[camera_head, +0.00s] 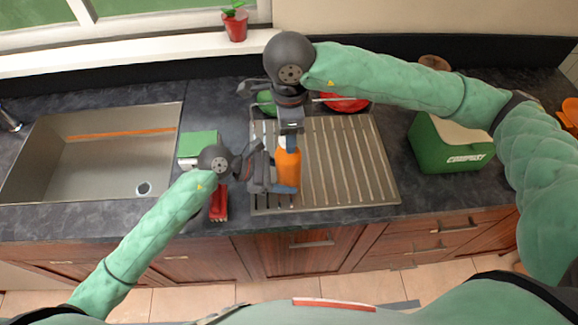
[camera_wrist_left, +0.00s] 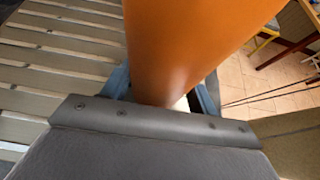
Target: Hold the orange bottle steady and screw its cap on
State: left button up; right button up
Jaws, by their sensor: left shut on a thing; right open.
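The orange bottle (camera_head: 288,167) stands about upright over the front left part of the ribbed metal drainboard in the head view. It fills the upper middle of the left wrist view (camera_wrist_left: 190,45). My left gripper (camera_head: 284,187) is shut on the bottle low on its body, with a finger on either side. My right gripper (camera_head: 289,142) is right above the bottle, pointing down at its top, and is open. The cap cannot be made out; the right gripper covers the bottle's top. Whether the right fingers touch anything there I cannot tell.
The drainboard (camera_head: 350,165) has free room right of the bottle. A green compost bin (camera_head: 440,160) stands farther right. A sink (camera_head: 75,165) lies left. A green and white box (camera_head: 198,143) and a red item (camera_head: 218,205) are near my left gripper. A red dish (camera_head: 345,103) is behind.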

jog(key=n, duration=1)
jog(key=shift+n, duration=0.4)
jog(key=n, duration=0.5)
jog(key=shift+n, duration=2.6)
jog(key=c, duration=0.9)
jog(key=m, duration=0.5)
jog(key=shift+c, duration=0.2)
jog(key=m, duration=0.9)
